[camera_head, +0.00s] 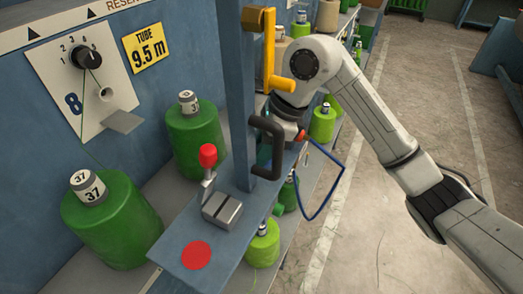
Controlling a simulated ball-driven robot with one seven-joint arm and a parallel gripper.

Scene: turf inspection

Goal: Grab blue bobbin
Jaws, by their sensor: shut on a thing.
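No blue bobbin shows in the head view. Two large dark green bobbins, one at the front left (118,228) and one further back (197,140), stand upright on the ledge, with white numbered tops. Smaller lime green bobbins stand lower down, one in front (262,247) and one further back (323,123). My gripper (291,113) is at the end of my arm, behind the blue post and black handle. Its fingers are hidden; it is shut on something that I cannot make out. A thin blue loop (325,193) hangs beside it.
The blue post (239,90), black handle (268,145) and yellow lever (269,50) stand close before my gripper. A red-knobbed lever (208,157) and a red disc (196,256) are on the blue plate. Open concrete floor (440,110) lies to the right.

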